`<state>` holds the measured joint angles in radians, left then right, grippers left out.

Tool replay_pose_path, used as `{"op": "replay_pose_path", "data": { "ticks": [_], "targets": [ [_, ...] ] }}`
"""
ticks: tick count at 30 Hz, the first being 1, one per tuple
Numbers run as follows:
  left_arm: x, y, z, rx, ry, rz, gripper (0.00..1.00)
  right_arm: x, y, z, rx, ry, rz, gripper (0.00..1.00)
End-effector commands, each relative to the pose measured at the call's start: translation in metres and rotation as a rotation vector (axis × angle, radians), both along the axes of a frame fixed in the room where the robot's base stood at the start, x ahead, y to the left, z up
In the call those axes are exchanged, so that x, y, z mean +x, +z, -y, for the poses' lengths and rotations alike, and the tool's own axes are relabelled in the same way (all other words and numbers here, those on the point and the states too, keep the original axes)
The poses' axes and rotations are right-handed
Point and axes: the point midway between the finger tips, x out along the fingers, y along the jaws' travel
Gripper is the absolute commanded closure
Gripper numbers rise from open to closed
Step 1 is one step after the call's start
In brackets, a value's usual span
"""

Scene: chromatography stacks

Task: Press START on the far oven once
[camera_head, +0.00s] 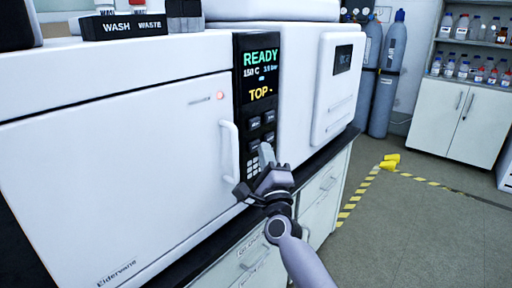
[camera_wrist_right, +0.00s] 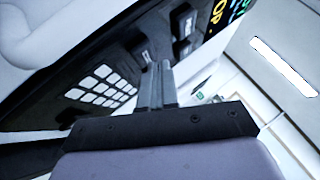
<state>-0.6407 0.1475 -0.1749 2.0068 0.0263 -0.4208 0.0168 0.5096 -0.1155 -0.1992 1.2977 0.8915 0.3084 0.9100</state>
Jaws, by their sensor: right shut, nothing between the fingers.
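A white oven (camera_head: 120,150) with a large door and a white handle (camera_head: 229,150) fills the left of the head view. Its black control panel (camera_head: 241,100) has a display (camera_head: 260,75) reading READY, 150 C and TOP. Below are several dark buttons (camera_head: 254,123) and a pale number keypad (camera_head: 253,165); the button labels are too small to read. My right gripper (camera_head: 266,150) is shut and empty in front of the lower panel, hiding part of it. In the wrist view its fingers (camera_wrist_right: 157,75) point towards the dark buttons (camera_wrist_right: 183,20), beside the keypad (camera_wrist_right: 102,86); contact cannot be told. My left gripper is out of view.
A white unit with a small dark screen (camera_head: 343,59) adjoins the oven on the right. Drawers (camera_head: 322,190) lie below the dark bench edge. Gas cylinders (camera_head: 388,75) and a bottle cabinet (camera_head: 462,115) stand behind; the floor at right is mostly clear.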

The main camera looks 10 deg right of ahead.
Motion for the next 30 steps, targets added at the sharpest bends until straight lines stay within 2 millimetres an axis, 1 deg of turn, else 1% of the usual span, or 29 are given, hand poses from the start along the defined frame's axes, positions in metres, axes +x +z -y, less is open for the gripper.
{"op": "replay_pose_path", "data": {
  "ticks": [30],
  "targets": [
    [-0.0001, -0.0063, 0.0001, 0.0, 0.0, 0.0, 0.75, 0.0071, 0.0001, -0.0056, 0.0, 0.0, 0.0, 1.0]
  ]
}}
